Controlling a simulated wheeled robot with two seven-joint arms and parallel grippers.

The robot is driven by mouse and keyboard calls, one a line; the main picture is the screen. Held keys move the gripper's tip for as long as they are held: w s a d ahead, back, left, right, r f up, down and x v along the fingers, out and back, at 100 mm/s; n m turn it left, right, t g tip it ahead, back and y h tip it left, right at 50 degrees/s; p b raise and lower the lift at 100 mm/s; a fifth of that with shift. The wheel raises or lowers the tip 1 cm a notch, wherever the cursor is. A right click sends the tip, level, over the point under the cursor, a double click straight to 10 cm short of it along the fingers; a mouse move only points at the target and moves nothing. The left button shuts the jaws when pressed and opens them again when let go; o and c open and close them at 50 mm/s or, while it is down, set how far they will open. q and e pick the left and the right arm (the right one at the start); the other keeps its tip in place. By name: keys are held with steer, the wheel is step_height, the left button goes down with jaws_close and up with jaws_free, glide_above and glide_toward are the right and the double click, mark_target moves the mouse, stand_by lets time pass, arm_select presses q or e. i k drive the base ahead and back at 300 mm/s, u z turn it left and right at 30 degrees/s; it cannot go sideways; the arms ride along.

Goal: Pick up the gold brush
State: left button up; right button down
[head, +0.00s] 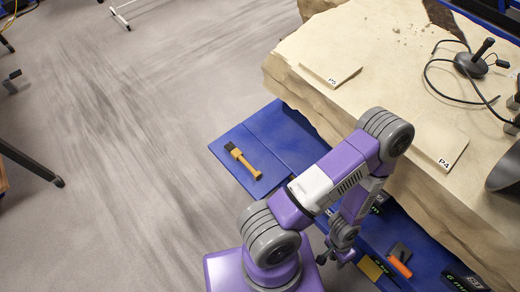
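The gold brush (246,163) lies on a blue board (215,150) left of the rock slab. My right gripper is not in view.
A large pale rock slab (330,45) with tags P5 (331,75) and P4 (440,148) fills the upper right. An orange-handled scraper (400,262) lies on the blue surface at lower right. A black cable lies on the slab. The floor at left is mostly clear.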

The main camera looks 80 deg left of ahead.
mark_target(236, 154)
steer(key=u, duration=0.65)
steer(key=k, duration=0.15)
steer(key=z, duration=1.25)
steer(key=i, duration=0.2)
steer(key=u, duration=3.5)
steer(key=k, duration=0.6)
steer(key=u, duration=0.4)
steer(key=i, duration=1.15)
steer(key=u, duration=0.5)
